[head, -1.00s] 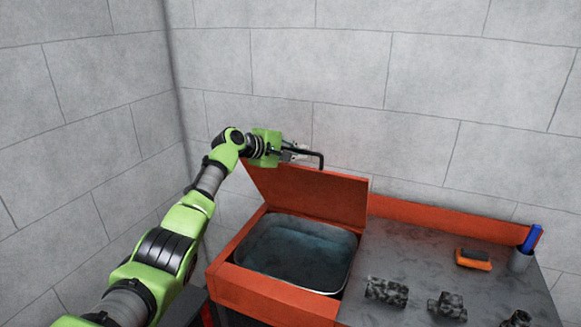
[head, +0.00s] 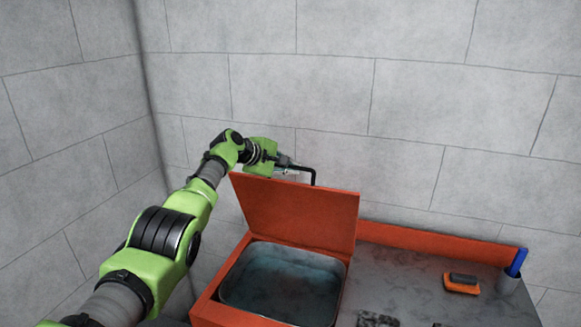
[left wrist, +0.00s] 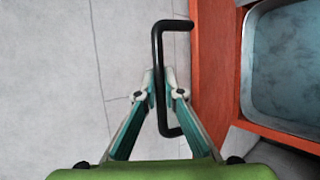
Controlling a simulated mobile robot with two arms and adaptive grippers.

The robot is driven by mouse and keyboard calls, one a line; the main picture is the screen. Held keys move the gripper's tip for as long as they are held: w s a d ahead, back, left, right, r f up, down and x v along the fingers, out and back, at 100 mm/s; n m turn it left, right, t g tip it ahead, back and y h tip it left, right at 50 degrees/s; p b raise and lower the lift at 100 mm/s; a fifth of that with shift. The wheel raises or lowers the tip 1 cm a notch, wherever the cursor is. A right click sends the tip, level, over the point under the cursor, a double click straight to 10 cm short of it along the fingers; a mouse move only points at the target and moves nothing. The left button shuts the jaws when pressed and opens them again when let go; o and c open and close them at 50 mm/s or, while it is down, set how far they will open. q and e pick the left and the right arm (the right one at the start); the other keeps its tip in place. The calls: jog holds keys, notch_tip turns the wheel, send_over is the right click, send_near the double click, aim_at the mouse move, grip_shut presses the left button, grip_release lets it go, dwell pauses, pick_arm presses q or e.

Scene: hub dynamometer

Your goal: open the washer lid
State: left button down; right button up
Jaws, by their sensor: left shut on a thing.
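The orange-red washer lid (head: 296,213) stands raised, close to upright, at the back of the washer basin (head: 281,285). The basin is open, with a grey metal rim and dark bluish liquid or bottom inside. My left gripper (head: 291,167) is at the lid's upper edge, on its far side. In the left wrist view its two fingers (left wrist: 163,92) are shut on the black handle (left wrist: 157,60), a bent bar fixed to the lid. The handle also shows in the head view (head: 313,175). My right gripper is not in view.
To the right of the basin is a grey worktop with an orange back edge (head: 440,242). On it are an orange and black brush-like block (head: 462,283), a grey cup (head: 508,284) with a blue item (head: 517,262), and dark mottled parts (head: 380,319). Grey walls stand close behind and left.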

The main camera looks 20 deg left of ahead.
pick_arm(q)
jog(key=shift+f, duration=0.15)
jog(key=c, duration=2.1)
grip_release()
jog(key=shift+c, duration=0.2)
jog(key=shift+a, duration=0.1)
jog(key=shift+v, duration=1.2)
jog(key=v, duration=0.9)
jog(key=shift+s, duration=0.2)
